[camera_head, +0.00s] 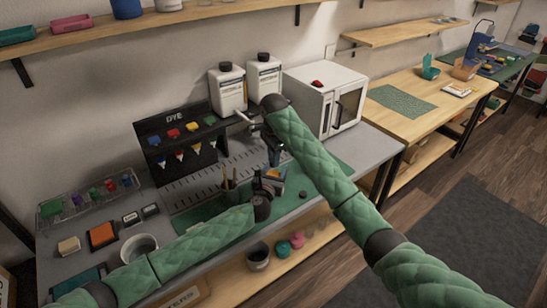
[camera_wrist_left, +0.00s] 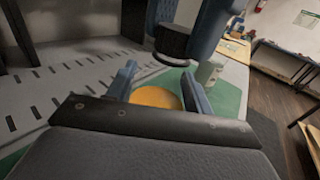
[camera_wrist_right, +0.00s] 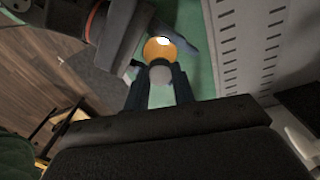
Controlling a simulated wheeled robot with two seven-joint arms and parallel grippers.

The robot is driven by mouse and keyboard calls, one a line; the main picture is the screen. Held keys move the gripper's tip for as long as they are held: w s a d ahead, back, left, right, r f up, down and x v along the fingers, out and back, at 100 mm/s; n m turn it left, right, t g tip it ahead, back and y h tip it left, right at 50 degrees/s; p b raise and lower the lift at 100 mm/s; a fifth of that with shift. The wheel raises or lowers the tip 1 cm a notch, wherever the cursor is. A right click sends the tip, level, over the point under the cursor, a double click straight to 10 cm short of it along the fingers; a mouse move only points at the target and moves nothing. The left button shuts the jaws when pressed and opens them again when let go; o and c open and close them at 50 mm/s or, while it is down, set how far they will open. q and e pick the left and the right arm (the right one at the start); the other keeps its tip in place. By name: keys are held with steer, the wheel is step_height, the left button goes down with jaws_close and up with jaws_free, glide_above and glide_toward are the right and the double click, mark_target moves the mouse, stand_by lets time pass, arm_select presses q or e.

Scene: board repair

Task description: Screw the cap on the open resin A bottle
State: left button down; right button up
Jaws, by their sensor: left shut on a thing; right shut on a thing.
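My left gripper (camera_wrist_left: 158,80) is shut on an orange, round-bodied bottle (camera_wrist_left: 155,97), taken to be resin A, above the green mat. The bottle also shows beyond my right gripper in the right wrist view (camera_wrist_right: 152,51), with a bright white patch on it. My right gripper (camera_wrist_right: 160,72) is shut on a small round cap, dark in the left wrist view (camera_wrist_left: 172,42) and greyish in the right wrist view (camera_wrist_right: 160,75). The cap is close to the bottle; I cannot tell whether they touch. In the head view both grippers meet near mid-bench, partly hidden.
Two white bottles with black caps (camera_head: 227,90) stand at the back, left of a white cabinet (camera_head: 325,98). The black dye rack (camera_head: 180,140) is behind left.

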arm_select(q)
steer(key=shift+s+d, duration=0.1)
arm_select(e)
steer(key=m, duration=0.4)
steer(key=shift+d+m, duration=0.1)
steer(key=shift+m, duration=0.2)
steer(key=m, duration=0.4)
steer(key=shift+m, duration=0.4)
steer(key=o, duration=1)
step_height(320, 180, up, 12)
arm_select(q)
steer(key=c, duration=0.5)
jaws_free()
